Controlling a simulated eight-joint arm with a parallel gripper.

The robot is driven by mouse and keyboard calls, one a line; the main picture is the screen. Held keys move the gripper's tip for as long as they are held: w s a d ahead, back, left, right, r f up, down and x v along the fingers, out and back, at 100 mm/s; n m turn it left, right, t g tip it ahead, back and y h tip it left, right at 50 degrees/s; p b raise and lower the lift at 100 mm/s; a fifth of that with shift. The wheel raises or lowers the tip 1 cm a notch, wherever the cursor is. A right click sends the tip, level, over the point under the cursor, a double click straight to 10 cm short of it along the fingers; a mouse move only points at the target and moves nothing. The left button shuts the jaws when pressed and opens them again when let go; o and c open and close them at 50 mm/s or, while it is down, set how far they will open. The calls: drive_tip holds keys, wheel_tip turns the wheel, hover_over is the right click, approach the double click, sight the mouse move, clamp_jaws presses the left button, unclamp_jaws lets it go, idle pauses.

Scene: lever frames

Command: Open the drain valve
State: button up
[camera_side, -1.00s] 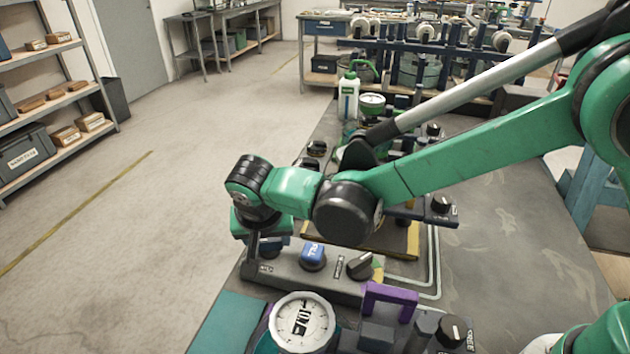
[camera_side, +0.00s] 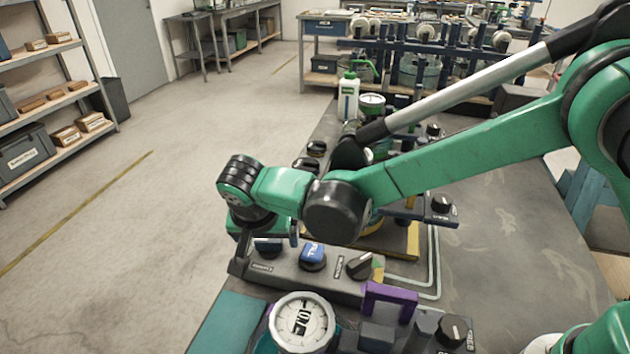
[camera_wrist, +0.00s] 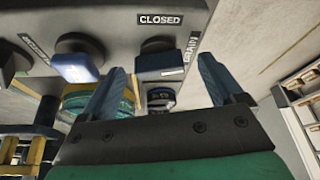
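The grey valve panel (camera_side: 300,277) carries several knobs. In the wrist view, a CLOSED label (camera_wrist: 162,18) and a DRAIN label (camera_wrist: 191,47) mark the panel's right end. A dark blue piece (camera_wrist: 160,74), apparently the drain valve handle, lies just below the CLOSED label. In the side view a dark knob (camera_side: 268,244) shows at the panel's left end, partly hidden by my wrist. My gripper (camera_wrist: 162,84) is open, its two blue fingers apart on either side of the dark blue piece. Nothing is visibly held; contact cannot be told.
A blue knob (camera_side: 312,256) and a black pointer knob (camera_side: 360,265) stand farther right on the panel. A white gauge (camera_side: 302,320) and a purple bracket (camera_side: 388,300) are in front. Black knobs (camera_side: 316,148) and a white bottle (camera_side: 348,98) stand behind.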

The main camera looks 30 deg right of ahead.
drive_tip(key=shift+v, duration=2.8)
drive_tip(key=s+d+r+n+y, duration=0.1)
drive_tip(key=d+r, duration=0.1)
drive_tip(key=d, duration=0.4)
drive_tip(key=s+d+r+n+y, duration=0.1)
drive_tip(key=d+r+n, duration=0.15)
drive_tip(key=d, duration=0.25)
drive_tip(key=s+d+n+t, duration=0.2)
drive_tip(key=s+d, duration=0.5)
drive_tip(key=d, duration=0.4)
drive_tip(key=shift+f+n+t, duration=0.15)
drive_tip(key=shift+n+t, duration=0.2)
drive_tip(key=shift+t, duration=0.25)
